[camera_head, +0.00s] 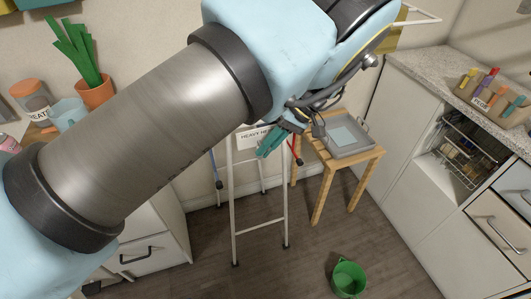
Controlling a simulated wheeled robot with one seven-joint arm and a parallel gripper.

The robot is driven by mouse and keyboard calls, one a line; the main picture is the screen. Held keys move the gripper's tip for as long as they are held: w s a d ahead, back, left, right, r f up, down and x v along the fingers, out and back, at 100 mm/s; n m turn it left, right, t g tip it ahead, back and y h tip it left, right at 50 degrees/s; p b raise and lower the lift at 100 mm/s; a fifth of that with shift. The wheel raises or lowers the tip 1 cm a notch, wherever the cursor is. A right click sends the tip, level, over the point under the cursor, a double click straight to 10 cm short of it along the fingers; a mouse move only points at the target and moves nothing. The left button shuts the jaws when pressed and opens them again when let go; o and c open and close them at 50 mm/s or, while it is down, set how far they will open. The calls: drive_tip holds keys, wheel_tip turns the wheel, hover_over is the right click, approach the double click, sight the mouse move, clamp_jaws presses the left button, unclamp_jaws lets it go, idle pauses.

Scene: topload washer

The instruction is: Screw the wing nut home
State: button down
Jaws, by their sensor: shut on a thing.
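My arm crosses the upper left of the head view. My gripper (272,143) is small, with teal fingers pointing down and left. It is at the upper part of a white metal stand (233,205), just right of a white sign (250,136) that reads "HEAVY" and is partly covered. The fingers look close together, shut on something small. The wing nut cannot be made out; fingers and arm hide that spot. Whether the nut's thread is engaged or how it is turned cannot be seen.
A wooden stool (318,206) with a grey tray (350,150) stands close on the right. Red and blue parts show beside the stand. A green bucket (348,279) is on the floor. A counter with an open dish rack (464,150) lines the right. Floor between is free.

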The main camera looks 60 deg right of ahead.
drive_tip(key=t+y+b, duration=0.1)
drive_tip(key=b, duration=0.2)
drive_tip(key=f+t+y+b, duration=0.1)
drive_tip(key=y+b, duration=0.1)
drive_tip(key=b, duration=0.1)
drive_tip(key=shift+s+d+f, duration=0.1)
drive_tip(key=shift+s+f, duration=0.05)
drive_tip(key=t+y+b, duration=0.1)
drive_tip(key=y+b, duration=0.1)
drive_tip(key=b, duration=0.1)
drive_tip(key=shift+r+t, duration=0.2)
drive_tip(key=shift+t, duration=0.1)
drive_tip(key=c, duration=1)
unclamp_jaws()
drive_tip(key=shift+r, duration=0.1)
drive_tip(key=shift+o, duration=0.2)
